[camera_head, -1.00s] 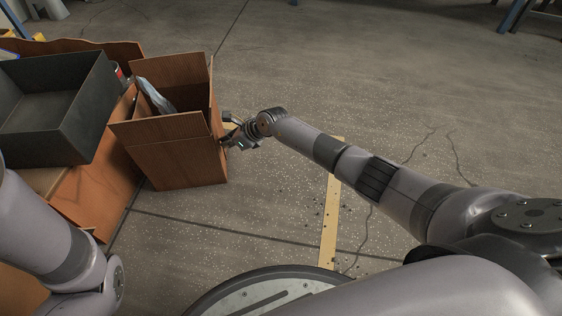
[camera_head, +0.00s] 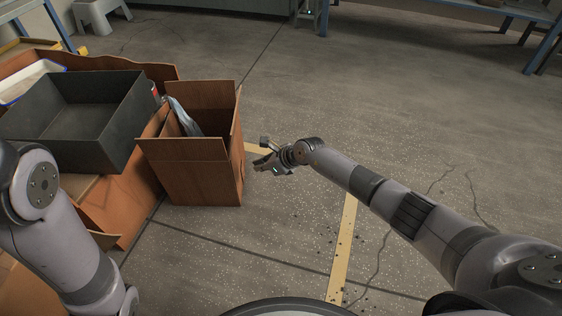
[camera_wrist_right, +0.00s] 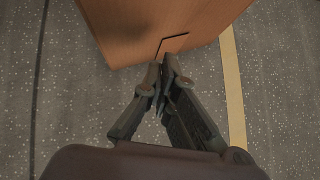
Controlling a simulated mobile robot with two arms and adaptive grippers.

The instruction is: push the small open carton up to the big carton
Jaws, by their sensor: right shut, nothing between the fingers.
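The small open carton (camera_head: 190,180) stands upright on the floor with its flaps raised and a grey-silver item (camera_head: 184,117) inside. The big carton (camera_head: 133,198) is directly to its left, with its flaps spread. The small carton's left flap overlaps the big carton's edge in the head view, and I cannot tell whether their walls touch. My right gripper (camera_head: 262,164) is shut and empty, just right of the small carton's right wall, with a small gap. In the right wrist view, its fingertips (camera_wrist_right: 166,64) point at the carton wall (camera_wrist_right: 150,25) near a dark slot. My left gripper is out of view.
A dark open tray (camera_head: 105,150) and a white, blue-rimmed tray (camera_head: 28,80) sit in the big carton. Yellow tape (camera_head: 343,250) marks the floor. The floor to the right is clear. A blue-legged bench (camera_head: 545,40) stands at the back right.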

